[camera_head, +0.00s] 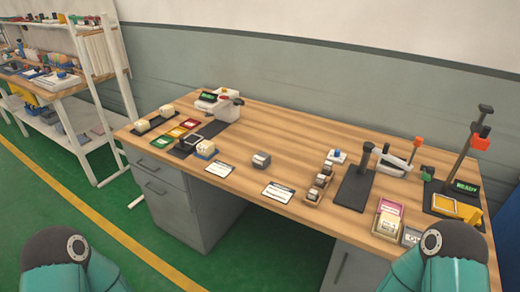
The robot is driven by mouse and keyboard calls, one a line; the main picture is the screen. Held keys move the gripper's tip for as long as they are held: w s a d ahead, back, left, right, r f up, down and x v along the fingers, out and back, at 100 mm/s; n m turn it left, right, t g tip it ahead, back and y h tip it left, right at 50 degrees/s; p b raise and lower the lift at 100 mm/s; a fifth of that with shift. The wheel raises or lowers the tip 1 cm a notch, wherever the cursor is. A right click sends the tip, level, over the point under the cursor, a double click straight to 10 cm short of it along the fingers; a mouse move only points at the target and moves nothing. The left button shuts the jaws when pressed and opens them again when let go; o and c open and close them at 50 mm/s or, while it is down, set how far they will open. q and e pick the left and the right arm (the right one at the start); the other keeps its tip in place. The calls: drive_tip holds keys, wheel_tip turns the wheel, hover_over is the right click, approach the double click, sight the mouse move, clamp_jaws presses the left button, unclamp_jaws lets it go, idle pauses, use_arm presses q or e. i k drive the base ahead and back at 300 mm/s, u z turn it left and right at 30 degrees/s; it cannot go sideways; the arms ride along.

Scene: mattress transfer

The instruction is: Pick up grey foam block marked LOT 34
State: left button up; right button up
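A small grey block (261,160) with a pale label sits alone near the middle of the wooden desk (290,135). Its label is too small to read, so I cannot tell whether it says LOT 34. Several small beige and grey blocks (319,184) stand in a row in a narrow wooden holder to its right. Other cream blocks lie on a dark tray at the desk's left end. Teal links of my two arms show at the bottom left and bottom right corners. Neither gripper is in view.
Two printed cards (278,192) lie along the desk's front edge. A dark stand (357,180), a post with a READY display (466,187) and coloured bins (388,217) crowd the right side. A white device (213,100) stands at the back left. The centre back is clear.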

sight(262, 160)
drive_tip(key=u, duration=0.4)
drive_tip(key=i, duration=0.95)
drive_tip(key=u, duration=0.2)
